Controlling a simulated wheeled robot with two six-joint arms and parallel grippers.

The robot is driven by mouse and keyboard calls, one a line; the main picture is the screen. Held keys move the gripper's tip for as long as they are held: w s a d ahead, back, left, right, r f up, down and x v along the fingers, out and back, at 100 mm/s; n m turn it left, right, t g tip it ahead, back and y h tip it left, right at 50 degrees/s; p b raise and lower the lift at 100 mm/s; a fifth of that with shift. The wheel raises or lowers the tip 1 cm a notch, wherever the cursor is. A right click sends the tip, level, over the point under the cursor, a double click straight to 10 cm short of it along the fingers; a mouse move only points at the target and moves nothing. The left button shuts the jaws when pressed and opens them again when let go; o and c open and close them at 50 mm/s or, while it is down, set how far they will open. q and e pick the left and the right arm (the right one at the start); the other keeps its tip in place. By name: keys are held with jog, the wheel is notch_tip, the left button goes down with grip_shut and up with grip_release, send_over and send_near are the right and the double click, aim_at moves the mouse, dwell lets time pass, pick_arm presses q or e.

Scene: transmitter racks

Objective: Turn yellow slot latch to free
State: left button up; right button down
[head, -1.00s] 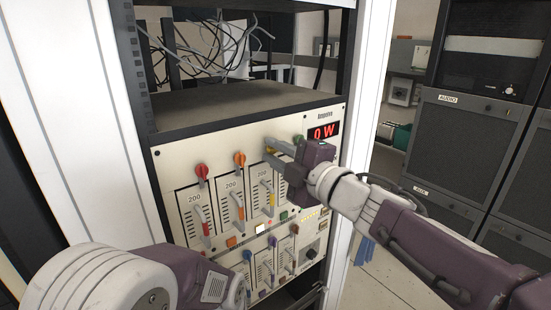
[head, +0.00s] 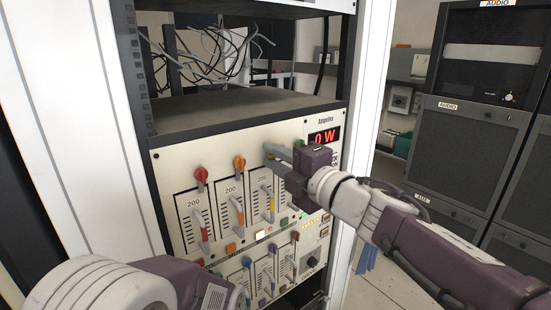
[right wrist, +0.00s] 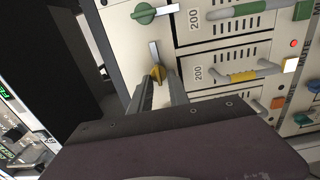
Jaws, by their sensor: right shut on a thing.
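The yellow slot latch (right wrist: 158,73) is a small knob at the end of the slot with the yellow-banded handle (right wrist: 243,76). That handle also shows in the head view (head: 269,190). My right gripper (head: 272,153) is at the top of this slot, its fingers shut around the latch, seen in the right wrist view (right wrist: 160,88). A thin grey tab (right wrist: 154,52) beside the yellow knob points up in the right wrist view. The green latch (right wrist: 143,13) has its grey tab pointing right. My left gripper is out of view; only my left arm shows at the lower left.
The red latch (head: 201,174) and orange latch (head: 239,162) top the neighbouring slots. A lower row of handles (head: 267,278) sits beneath. The display (head: 324,137) reads 0 W beside my right gripper. An empty shelf with loose cables (head: 205,55) is above.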

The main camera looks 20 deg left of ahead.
jog(key=c, duration=1.3)
grip_release()
jog(key=shift+w, duration=0.1)
jog(key=shift+o, duration=0.2)
jog(key=v, duration=0.9)
jog(key=shift+b, duration=0.3)
